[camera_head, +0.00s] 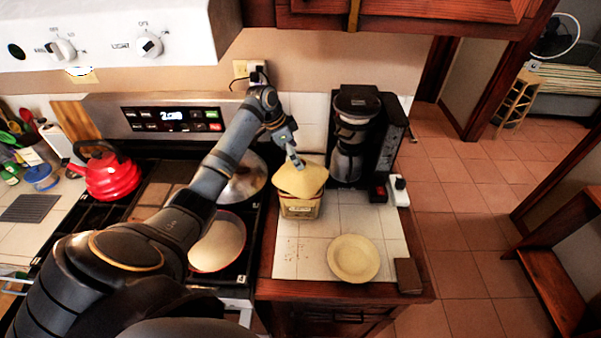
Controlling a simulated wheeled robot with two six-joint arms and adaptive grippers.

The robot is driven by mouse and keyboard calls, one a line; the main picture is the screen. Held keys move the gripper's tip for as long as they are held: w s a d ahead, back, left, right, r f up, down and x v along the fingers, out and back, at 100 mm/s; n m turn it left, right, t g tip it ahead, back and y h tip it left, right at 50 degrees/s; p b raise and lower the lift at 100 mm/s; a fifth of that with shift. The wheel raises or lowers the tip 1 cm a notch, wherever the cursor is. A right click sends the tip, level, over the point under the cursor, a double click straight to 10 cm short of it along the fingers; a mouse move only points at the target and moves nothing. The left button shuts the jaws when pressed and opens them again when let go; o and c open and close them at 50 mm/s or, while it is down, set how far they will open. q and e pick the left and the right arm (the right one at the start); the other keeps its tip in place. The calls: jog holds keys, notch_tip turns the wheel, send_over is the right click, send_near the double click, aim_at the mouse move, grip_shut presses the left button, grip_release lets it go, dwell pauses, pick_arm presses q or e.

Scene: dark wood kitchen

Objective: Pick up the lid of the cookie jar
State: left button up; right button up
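The cookie jar (300,208) is a squarish container with a label, standing on the white tiled counter just left of the coffee maker. Its cream lid (300,181) is over the jar's top and looks turned or slightly tilted against it; I cannot tell whether it rests on the rim or is a little above it. My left gripper (297,161) comes down from above, with its fingertips at the top middle of the lid. The fingers are too small to show whether they are closed on the lid's handle. My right gripper is not in view.
A black coffee maker (355,138) stands close right of the jar. A cream plate (353,258) and a small dark brown block (408,275) lie near the counter's front. Left is the stove with pans (218,243) and a red kettle (104,174).

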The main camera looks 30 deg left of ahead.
pick_arm(q)
jog(key=shift+p+x, duration=1)
jog(key=shift+x, duration=1.1)
jog(key=shift+s, duration=0.1)
jog(key=c, duration=0.4)
jog(key=shift+s+d+r, duration=0.1)
jog(key=shift+d, duration=0.1)
jog(key=c, duration=1)
grip_shut()
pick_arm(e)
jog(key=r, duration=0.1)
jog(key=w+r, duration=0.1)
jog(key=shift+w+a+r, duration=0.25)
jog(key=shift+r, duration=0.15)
